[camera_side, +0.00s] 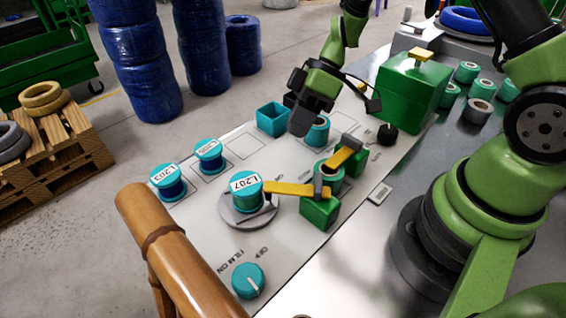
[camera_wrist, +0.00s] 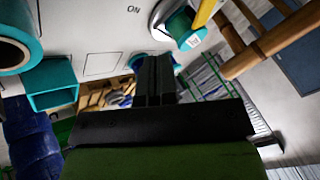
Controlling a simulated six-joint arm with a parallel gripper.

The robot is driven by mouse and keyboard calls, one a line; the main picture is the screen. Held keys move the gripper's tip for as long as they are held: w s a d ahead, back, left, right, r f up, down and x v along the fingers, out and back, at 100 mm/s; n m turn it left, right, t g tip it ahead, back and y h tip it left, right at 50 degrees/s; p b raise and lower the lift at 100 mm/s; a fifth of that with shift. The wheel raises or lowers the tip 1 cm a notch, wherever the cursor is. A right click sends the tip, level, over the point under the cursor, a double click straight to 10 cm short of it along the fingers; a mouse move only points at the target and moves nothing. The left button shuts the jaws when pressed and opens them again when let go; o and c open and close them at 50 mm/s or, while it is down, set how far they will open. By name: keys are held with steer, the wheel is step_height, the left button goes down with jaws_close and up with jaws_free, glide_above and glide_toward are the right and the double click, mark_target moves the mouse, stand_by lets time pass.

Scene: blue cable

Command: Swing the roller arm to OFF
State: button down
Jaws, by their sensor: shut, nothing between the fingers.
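In the side view, a yellow arm (camera_side: 290,189) runs from the labelled spool L207 (camera_side: 246,190) to a green block (camera_side: 320,211), with a grey upright part at its right end. A second yellow arm (camera_side: 347,154) slants by a teal-rimmed spool (camera_side: 328,171). I cannot tell which is the roller arm. My gripper (camera_side: 300,122) is shut and empty, above the panel, behind and apart from both arms. It partly hides another teal spool (camera_side: 318,131).
A teal open box (camera_side: 272,119) stands left of my gripper. A teal knob (camera_side: 248,281) marked FILM ON/OFF is at the front. Spools L203 (camera_side: 169,182) and L205 (camera_side: 209,155) stand left. A bamboo rail (camera_side: 175,250) lines the front left. A tall green box (camera_side: 410,88) stands right.

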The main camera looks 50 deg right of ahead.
mark_target(297, 194)
steer(key=x, duration=0.6)
steer(key=shift+s+a+r, duration=0.2)
steer(key=shift+s+a, duration=0.6)
steer(key=shift+a, duration=0.1)
steer(key=shift+s+a, duration=0.4)
steer(key=shift+a, duration=0.1)
steer(key=shift+a, duration=0.1)
steer(key=shift+s+a, duration=0.1)
steer(key=shift+a, duration=0.3)
